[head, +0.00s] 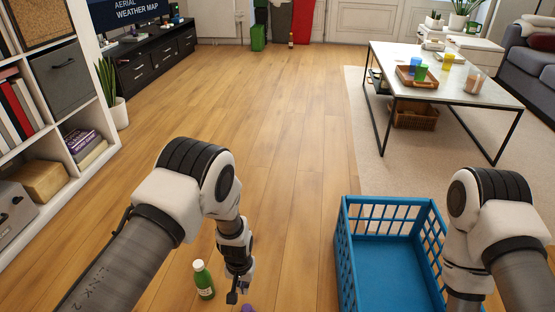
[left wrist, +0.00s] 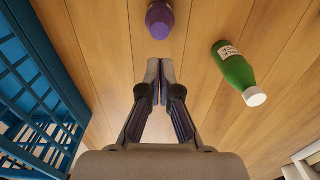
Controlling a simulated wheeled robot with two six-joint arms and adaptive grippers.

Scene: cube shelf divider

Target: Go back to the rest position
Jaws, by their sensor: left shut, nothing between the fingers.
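My left gripper (head: 237,290) points down low over the wooden floor, left of the blue basket. In the left wrist view its fingers (left wrist: 160,68) are together with nothing between them. A green bottle (head: 204,282) with a white cap is just left of the gripper; it also shows in the left wrist view (left wrist: 234,66). A purple object (left wrist: 161,20) is just beyond the fingertips, apart from them; only a sliver shows at the bottom edge of the head view (head: 247,308). My right arm comes down at the right edge of the basket; its gripper is out of view.
The blue basket (head: 345,265) looks empty where its bottom shows. A white cube shelf (head: 87,178) stands at the left. A coffee table (head: 455,95) with small items stands on a rug at the far right. The floor ahead is clear.

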